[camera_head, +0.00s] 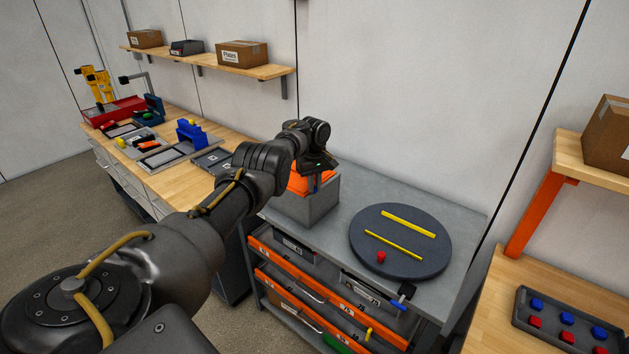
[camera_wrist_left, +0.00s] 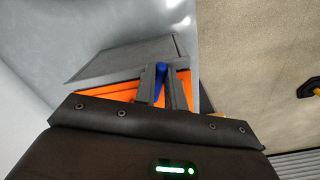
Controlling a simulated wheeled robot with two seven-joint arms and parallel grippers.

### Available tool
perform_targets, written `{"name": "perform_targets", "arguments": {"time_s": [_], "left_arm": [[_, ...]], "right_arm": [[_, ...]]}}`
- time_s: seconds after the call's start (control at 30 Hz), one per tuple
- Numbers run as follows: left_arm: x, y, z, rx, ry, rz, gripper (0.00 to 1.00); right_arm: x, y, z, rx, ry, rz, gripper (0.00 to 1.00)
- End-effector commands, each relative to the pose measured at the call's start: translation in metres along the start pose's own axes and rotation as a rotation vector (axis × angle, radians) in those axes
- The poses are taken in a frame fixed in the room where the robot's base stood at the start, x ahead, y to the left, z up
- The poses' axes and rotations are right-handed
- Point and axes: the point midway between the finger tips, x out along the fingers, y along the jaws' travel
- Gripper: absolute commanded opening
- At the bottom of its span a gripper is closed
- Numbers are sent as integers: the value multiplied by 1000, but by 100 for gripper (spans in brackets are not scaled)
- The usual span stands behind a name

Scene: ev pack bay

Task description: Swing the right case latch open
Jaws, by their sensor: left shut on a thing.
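A grey case (camera_head: 306,208) with orange inside its top stands on the back left of the grey cart top. The case also shows in the left wrist view, where its grey panel (camera_wrist_left: 125,58) lies beside the orange part (camera_wrist_left: 110,91). My left gripper (camera_head: 315,181) reaches over the case from the left. Its fingers are shut on a small upright blue piece (camera_wrist_left: 160,72) at the case, which may be the latch. The fingers cover much of it, and I cannot tell how far it is turned. My right gripper is not in view.
A dark round turntable (camera_head: 402,262) with two yellow bars and a red knob stands right of the case. The cart (camera_head: 448,290) has orange-edged drawers below. Wooden benches stand left (camera_head: 205,150) and right (camera_head: 500,275). A wall is behind.

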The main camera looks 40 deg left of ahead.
Motion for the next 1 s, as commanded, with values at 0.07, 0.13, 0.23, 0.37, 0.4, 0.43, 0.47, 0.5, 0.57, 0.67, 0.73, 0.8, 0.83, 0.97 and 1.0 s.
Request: {"name": "perform_targets", "arguments": {"time_s": [0.07, 0.13, 0.23, 0.37, 0.4, 0.43, 0.47, 0.5, 0.57, 0.67, 0.73, 0.8, 0.83, 0.97, 1.0], "left_arm": [[-1, 0, 0, 72, -1, 0, 0], [-1, 0, 0, 139, 0, 0, 0], [-1, 0, 0, 233, 0, 0, 0], [0, 0, 0, 358, 0, 1, 0], [0, 0, 0, 396, 0, 1, 0], [0, 0, 0, 425, 0, 1, 0], [0, 0, 0, 453, 0, 1, 0], [0, 0, 0, 491, 0, 1, 0], [0, 0, 0, 548, 0, 1, 0], [0, 0, 0, 643, 0, 1, 0], [0, 0, 0, 708, 0, 1, 0], [1, 0, 0, 770, 0, 1, 0], [1, 0, 0, 795, 0, 1, 0], [1, 0, 0, 898, 0, 0, 0], [1, 0, 0, 926, 0, 0, 0]], "right_arm": [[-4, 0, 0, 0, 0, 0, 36], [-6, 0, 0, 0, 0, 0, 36], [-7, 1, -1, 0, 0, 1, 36], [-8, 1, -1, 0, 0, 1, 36], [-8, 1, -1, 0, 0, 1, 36], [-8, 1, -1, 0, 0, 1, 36], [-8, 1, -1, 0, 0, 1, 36], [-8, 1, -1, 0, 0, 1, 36], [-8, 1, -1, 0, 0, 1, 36], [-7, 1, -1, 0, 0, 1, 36], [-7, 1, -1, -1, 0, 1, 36], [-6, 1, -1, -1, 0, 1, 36], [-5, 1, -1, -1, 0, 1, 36], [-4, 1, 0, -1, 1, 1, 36], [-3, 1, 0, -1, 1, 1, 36]]}}
